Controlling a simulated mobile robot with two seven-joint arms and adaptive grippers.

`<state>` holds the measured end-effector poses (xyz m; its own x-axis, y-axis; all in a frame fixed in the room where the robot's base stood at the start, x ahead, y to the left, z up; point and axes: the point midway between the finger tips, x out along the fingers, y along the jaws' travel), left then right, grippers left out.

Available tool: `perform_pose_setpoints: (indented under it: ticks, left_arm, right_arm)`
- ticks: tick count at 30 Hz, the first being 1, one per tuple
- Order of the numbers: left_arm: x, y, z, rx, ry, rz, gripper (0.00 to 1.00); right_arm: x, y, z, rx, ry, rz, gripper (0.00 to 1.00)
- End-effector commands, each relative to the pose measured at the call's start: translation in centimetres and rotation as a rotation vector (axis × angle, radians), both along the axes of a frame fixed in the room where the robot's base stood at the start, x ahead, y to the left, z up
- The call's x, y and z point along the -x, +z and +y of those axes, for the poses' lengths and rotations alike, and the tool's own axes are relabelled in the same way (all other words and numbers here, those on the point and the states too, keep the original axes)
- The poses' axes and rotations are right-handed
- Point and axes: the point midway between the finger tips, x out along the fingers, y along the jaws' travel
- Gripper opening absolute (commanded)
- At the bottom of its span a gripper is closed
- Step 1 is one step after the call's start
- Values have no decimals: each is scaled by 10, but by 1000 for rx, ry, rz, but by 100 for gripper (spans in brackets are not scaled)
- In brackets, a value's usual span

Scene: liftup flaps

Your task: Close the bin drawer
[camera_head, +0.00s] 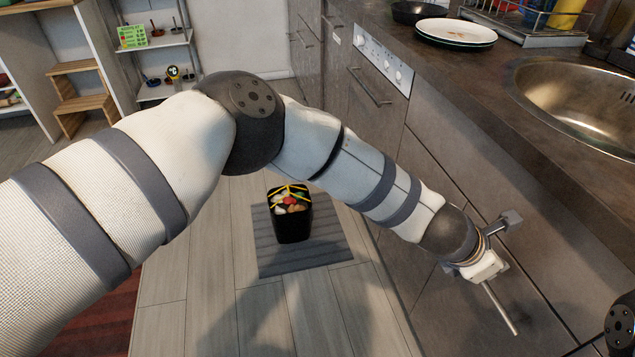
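Dark cabinet fronts (405,272) run below the counter on the right, with thin seams between panels. I cannot tell which front is the bin drawer or whether it stands open. A thin metal bar (502,310), apparently a handle, lies along a front at the lower right. My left arm crosses the view from the left, and its gripper (492,252) is at the cabinet fronts, by the upper end of that bar. I cannot tell whether it touches the bar, nor whether its fingers are open. My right gripper is not in view; a dark joint of mine shows at the lower right edge.
A black bin (291,226) filled with colourful items stands on a grey mat (325,258) on the floor. The counter (450,85) holds plates (456,32), a pan, a dish rack and a sink (580,100). Shelves and a wooden step stool (82,100) stand at the back left.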

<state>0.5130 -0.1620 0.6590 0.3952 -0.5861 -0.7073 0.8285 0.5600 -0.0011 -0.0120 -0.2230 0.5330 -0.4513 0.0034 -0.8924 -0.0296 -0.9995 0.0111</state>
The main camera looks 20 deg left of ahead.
Motion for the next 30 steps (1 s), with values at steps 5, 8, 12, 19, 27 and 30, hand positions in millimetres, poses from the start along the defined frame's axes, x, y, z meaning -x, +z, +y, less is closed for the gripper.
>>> perform_pose_setpoints:
  ticks: [5, 8, 12, 19, 27, 30]
  left_arm:
    - [3, 0, -8, 0, -1, -1, 0]
    - [2, 0, -10, 0, -1, -1, 0]
    - [2, 1, -10, 1, 0, -2, 0]
    - [2, 2, -11, 3, -1, -4, 0]
    - [1, 3, -8, 4, -1, -5, 0]
    - [0, 3, -3, 4, -1, -3, 0]
  right_arm:
    - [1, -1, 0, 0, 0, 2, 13]
    - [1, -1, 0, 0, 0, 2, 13]
    - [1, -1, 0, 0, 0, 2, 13]
    - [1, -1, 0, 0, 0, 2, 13]
    - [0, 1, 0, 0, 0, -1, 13]
    - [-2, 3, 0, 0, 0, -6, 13]
